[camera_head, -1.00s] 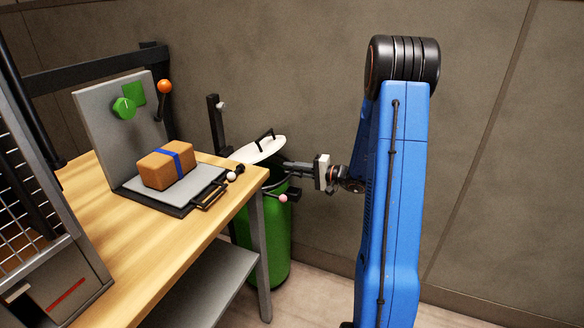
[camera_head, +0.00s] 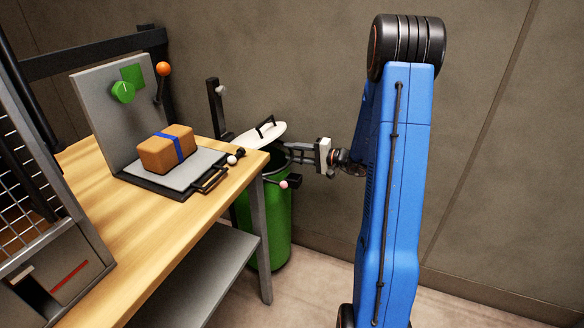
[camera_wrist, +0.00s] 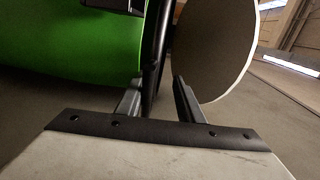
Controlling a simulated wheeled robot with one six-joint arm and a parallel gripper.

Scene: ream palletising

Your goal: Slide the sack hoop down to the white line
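A green bin (camera_head: 268,230) stands on the floor beyond the table's right end, with its white lid (camera_head: 255,136) tilted up. A dark hoop (camera_head: 271,178) shows at the bin's mouth. A pink ball (camera_head: 283,185) sits at its front; I cannot tell whether it belongs to the hoop. My gripper (camera_head: 292,152) points left at the bin's mouth. In the wrist view its fingers (camera_wrist: 158,92) are apart. A dark bar (camera_wrist: 153,65) appears between or just beyond them; contact is unclear. I cannot make out the white line.
A wooden table (camera_head: 150,225) fills the left side. On it are a grey scale-like plate (camera_head: 203,160) with a brown parcel (camera_head: 155,157), and a wire cage (camera_head: 25,200). A black post (camera_head: 215,110) rises behind the bin. A plain wall (camera_head: 300,70) stands behind.

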